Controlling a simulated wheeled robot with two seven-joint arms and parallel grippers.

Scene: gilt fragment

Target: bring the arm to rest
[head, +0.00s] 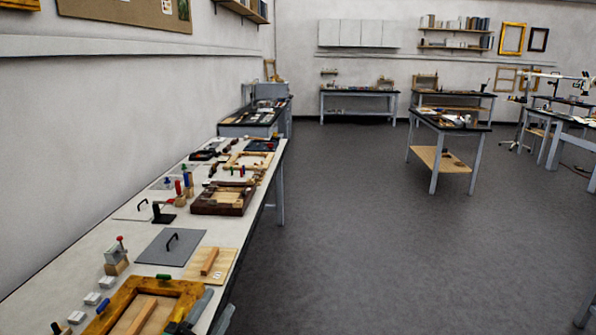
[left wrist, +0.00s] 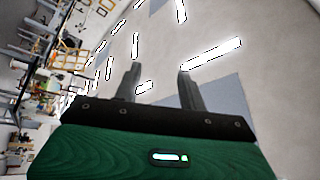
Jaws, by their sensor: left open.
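My left gripper (left wrist: 158,78) shows in the left wrist view, with two grey fingers standing apart and nothing between them. Beyond the fingers are a pale ceiling and bright lamps, in a sideways-tilted view. In the head view, what look like its grey fingertips (head: 211,311) show at the bottom, by the near table's front edge. The rest of that arm is out of the picture there. My right gripper is not seen in either view.
A long white worktable (head: 75,262) runs along the left wall. It bears a gilt frame (head: 185,288), a grey plate with a handle (head: 155,247), a dark wooden frame (head: 223,198) and small tools. A wheel-free side table (head: 438,158) stands right. The grey floor (head: 370,240) between is clear.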

